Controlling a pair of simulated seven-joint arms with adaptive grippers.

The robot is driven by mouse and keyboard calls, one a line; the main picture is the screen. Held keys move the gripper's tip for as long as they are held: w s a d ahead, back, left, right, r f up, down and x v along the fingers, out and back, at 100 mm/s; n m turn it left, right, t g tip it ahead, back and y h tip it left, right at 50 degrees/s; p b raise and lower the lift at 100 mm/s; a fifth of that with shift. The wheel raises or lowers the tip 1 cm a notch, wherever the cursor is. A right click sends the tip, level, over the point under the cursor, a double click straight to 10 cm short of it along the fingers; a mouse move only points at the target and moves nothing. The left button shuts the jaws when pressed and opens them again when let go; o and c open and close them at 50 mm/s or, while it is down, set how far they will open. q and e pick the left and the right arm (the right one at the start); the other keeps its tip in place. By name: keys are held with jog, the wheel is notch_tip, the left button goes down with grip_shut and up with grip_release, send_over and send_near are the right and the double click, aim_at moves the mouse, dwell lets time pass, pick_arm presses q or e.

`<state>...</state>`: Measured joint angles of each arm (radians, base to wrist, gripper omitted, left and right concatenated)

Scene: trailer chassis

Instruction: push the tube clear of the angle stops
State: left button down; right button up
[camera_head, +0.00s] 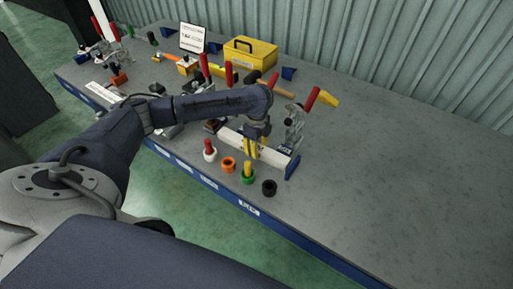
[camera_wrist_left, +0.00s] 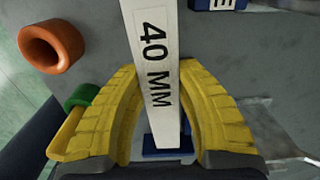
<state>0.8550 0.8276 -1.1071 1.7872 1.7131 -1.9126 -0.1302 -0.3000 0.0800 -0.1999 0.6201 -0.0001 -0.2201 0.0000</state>
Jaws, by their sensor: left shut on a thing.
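The tube is a white bar marked "40 MM" (camera_wrist_left: 156,75); in the head view the white tube (camera_head: 278,156) lies near the front edge of the bench. My left gripper (camera_head: 254,150) reaches down over it. In the left wrist view its yellow fingers (camera_wrist_left: 180,110) are shut on the tube, one on each side. A blue angle stop (camera_head: 292,167) stands at the tube's right end. In the left wrist view a blue piece (camera_wrist_left: 165,146) shows under the tube near the fingers, and another (camera_wrist_left: 210,4) at the top edge. My right gripper is not in view.
Orange (camera_head: 229,165), green (camera_head: 247,177) and black (camera_head: 269,188) rings stand at the front edge. A red-handled toggle clamp (camera_head: 295,125) rises behind the tube. A yellow toolbox (camera_head: 249,52) and a hammer (camera_head: 270,84) are farther back. The bench's right side is clear.

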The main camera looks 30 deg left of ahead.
pick_arm(q)
jog(key=shift+s+d+f, duration=0.1)
jog(key=shift+s+d, duration=0.2)
jog(key=shift+s, duration=0.25)
jog(key=shift+s+d+f, duration=0.1)
jog(key=shift+s+d, duration=0.15)
jog(key=shift+s, duration=0.25)
jog(key=c, duration=0.9)
grip_release()
jog(key=shift+r, duration=0.1)
jog(key=shift+w+r, duration=0.1)
jog(key=shift+a+r, duration=0.1)
jog(key=shift+r, duration=0.2)
notch_tip(320, 180, up, 11)
jog(key=shift+r, duration=0.1)
